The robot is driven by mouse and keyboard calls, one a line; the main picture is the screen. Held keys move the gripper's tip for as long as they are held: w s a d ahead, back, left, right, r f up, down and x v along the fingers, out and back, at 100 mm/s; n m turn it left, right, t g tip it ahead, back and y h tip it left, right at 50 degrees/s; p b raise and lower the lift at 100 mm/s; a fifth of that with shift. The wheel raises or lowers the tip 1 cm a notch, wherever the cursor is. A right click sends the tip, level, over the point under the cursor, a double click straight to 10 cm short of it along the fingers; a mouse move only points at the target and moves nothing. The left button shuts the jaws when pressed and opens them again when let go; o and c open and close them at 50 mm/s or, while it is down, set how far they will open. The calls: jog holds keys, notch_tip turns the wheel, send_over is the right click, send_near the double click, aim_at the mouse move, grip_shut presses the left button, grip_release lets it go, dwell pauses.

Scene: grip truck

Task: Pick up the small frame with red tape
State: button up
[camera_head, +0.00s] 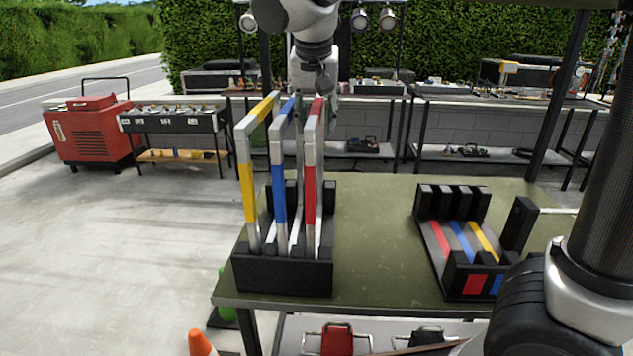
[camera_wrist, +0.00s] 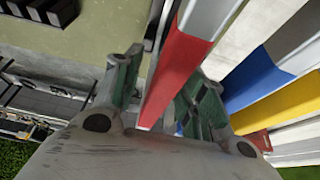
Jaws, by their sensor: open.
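The frame with red tape (camera_head: 311,165) stands upright in a black slotted rack (camera_head: 283,275) on the left of the green table. It is the rightmost frame there, beside the blue-taped frame (camera_head: 279,180) and the yellow-taped frame (camera_head: 246,170). My gripper (camera_head: 316,108) is at the top far part of the red-taped frame. In the wrist view, the red-taped bar (camera_wrist: 178,75) runs between the open green fingers of my gripper (camera_wrist: 162,95). I cannot tell whether either finger touches it.
A second black rack (camera_head: 433,268) with red, blue and yellow stripes sits on the right of the green table (camera_head: 375,235). Table space between the racks is clear. The blue frame (camera_wrist: 255,78) is close beside my right finger in the wrist view. A red cart (camera_head: 92,130) stands far left.

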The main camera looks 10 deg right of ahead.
jog(key=shift+f, duration=0.15)
jog(key=shift+c, duration=0.2)
grip_shut()
dwell(0.4)
notch_tip(320, 180, up, 30)
jog(key=shift+f, duration=0.2)
dwell(1.5)
